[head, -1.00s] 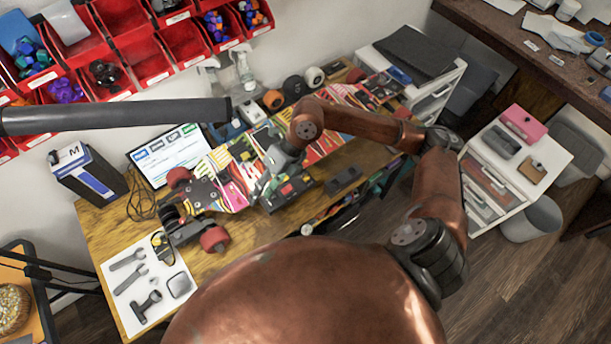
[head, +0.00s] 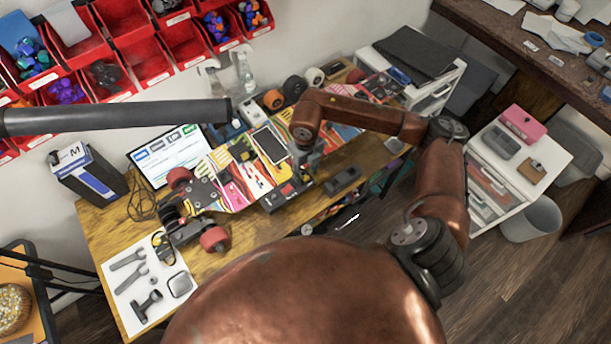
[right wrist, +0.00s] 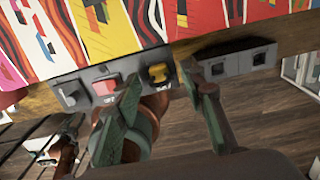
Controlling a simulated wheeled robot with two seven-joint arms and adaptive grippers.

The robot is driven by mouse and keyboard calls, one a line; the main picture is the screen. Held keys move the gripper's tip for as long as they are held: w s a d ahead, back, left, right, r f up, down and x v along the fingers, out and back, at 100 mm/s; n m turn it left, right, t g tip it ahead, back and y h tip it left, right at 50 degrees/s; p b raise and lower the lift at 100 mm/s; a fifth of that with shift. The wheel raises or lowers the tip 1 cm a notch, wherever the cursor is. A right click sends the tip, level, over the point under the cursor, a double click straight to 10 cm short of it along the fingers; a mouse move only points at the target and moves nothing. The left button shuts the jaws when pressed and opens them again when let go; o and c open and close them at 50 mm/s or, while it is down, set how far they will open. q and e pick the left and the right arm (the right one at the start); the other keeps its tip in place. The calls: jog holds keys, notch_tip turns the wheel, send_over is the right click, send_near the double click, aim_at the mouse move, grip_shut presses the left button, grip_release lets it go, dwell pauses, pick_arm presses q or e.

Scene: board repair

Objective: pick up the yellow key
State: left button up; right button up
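The yellow key (right wrist: 160,73) sits upright on a small dark switch box in the right wrist view, at the right of a red switch. My right gripper (right wrist: 162,82) is open, with one green-grey finger on each side of the key's position in that view. I cannot tell whether a finger touches it. In the head view my right gripper (head: 306,165) is just above the right part of the switch box (head: 286,196), and I cannot make out the key there. My left gripper is not in view.
A colourful skateboard deck (head: 235,178) lies on the wooden workbench behind the box, with a phone (head: 269,145) on it. A dark two-socket block (head: 343,180) is to the right. Tools lie on a white sheet (head: 148,285) at left front. A grey bar (head: 120,117) crosses the upper left.

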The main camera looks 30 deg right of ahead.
jog(key=shift+f, duration=0.25)
jog(key=shift+c, duration=0.5)
grip_shut()
